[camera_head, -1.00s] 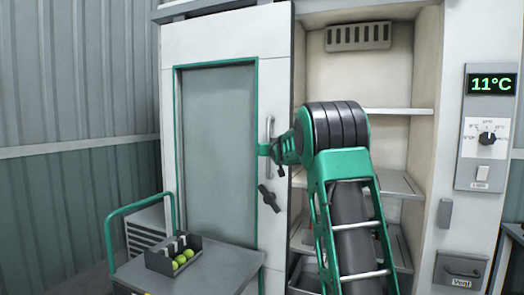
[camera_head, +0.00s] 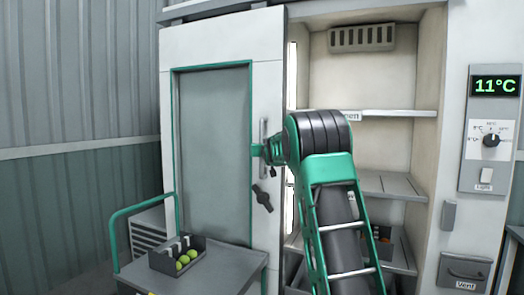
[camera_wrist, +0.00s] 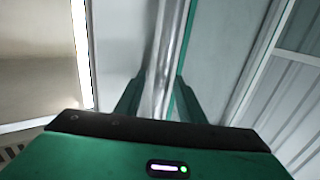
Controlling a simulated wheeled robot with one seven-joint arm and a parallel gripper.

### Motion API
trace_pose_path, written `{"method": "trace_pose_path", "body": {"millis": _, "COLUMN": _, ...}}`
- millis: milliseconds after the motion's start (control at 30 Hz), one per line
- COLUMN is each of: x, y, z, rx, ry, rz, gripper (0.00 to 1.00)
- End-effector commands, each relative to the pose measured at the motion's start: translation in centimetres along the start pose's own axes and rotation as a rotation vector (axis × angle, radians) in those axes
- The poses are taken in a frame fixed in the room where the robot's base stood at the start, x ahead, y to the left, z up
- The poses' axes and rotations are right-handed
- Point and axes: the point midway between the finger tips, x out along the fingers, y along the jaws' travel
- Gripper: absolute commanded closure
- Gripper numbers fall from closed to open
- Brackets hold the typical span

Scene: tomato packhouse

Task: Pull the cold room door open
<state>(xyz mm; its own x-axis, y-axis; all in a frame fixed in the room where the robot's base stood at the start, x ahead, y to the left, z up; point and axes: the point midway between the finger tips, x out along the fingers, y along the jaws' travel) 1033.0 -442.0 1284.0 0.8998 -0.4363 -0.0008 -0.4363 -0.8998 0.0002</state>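The cold room door (camera_head: 215,50) is a white panel with a green-edged grey window, and it stands open with shelves showing past its right edge. A vertical bar handle (camera_head: 264,131) is on its right side, with a dark turning latch (camera_head: 262,198) below. My gripper (camera_head: 259,150) is at the bar handle, coming from the right. In the wrist view the handle (camera_wrist: 165,65) runs between the two fingers of my gripper (camera_wrist: 158,100), which are closed around it. The exact contact at the fingertips is partly hidden.
A grey cart (camera_head: 215,272) with a green rail stands in front of the door's lower part, carrying a dark box (camera_head: 160,262) of green fruit. Shelves (camera_head: 390,185) fill the room at right. A control panel (camera_head: 485,170) reads 11°C.

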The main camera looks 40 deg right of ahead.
Motion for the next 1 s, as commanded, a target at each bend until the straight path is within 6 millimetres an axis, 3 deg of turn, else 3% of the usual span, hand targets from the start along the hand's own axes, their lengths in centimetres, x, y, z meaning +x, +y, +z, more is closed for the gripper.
{"method": "trace_pose_path", "body": {"millis": 267, "x": -0.7, "y": 0.0, "z": 0.0, "rx": 0.000, "ry": 0.000, "rz": 0.000, "gripper": 0.64}}
{"method": "trace_pose_path", "body": {"millis": 700, "x": -7.8, "y": -0.1, "z": 0.0, "rx": 0.001, "ry": 0.000, "rz": 0.000, "gripper": 0.64}}
{"method": "trace_pose_path", "body": {"millis": 1000, "x": -10.3, "y": -0.2, "z": 0.1, "rx": -0.001, "ry": 0.000, "rz": 0.000, "gripper": 0.64}}
